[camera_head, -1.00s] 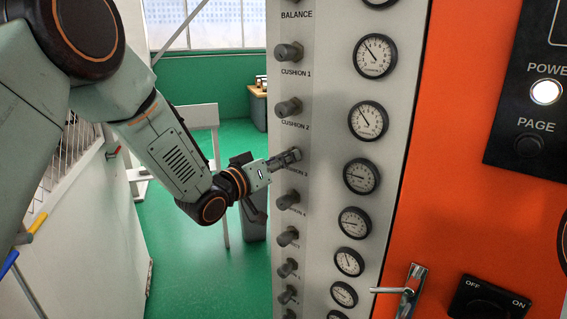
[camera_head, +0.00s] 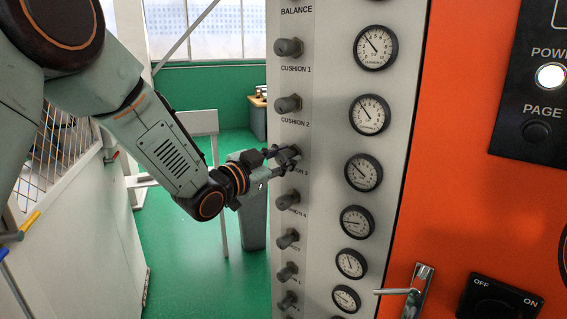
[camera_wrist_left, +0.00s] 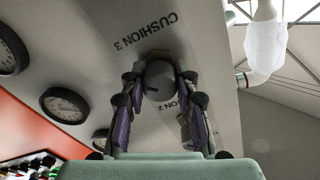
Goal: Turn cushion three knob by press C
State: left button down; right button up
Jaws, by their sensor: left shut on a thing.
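The cushion 3 knob (camera_head: 287,153) is a dark grey round knob on the light panel (camera_head: 320,120), above its partly covered label. My left gripper (camera_head: 276,157) reaches it from the left, with its fingers around the knob. In the left wrist view the knob (camera_wrist_left: 160,82) sits between the two fingertips (camera_wrist_left: 161,90), below the CUSHION 3 label. The gripper is shut on it. The gauge beside it (camera_head: 363,172) has its needle pointing to the upper left. My right gripper is not in view.
The cushion 2 knob (camera_head: 288,104) is just above, and the cushion 4 knob (camera_head: 288,200) just below. A column of gauges runs to the right. An orange panel (camera_head: 460,190) with a metal handle (camera_head: 417,290) stands further right. Green floor is open behind my arm.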

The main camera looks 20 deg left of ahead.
pick_arm(q)
jog(key=shift+f+m, duration=0.1)
jog(key=shift+m, duration=0.6)
jog(key=shift+b, duration=0.35)
jog(key=c, duration=1)
grip_release()
jog(key=shift+s, duration=0.15)
jog(key=shift+v, duration=5.95)
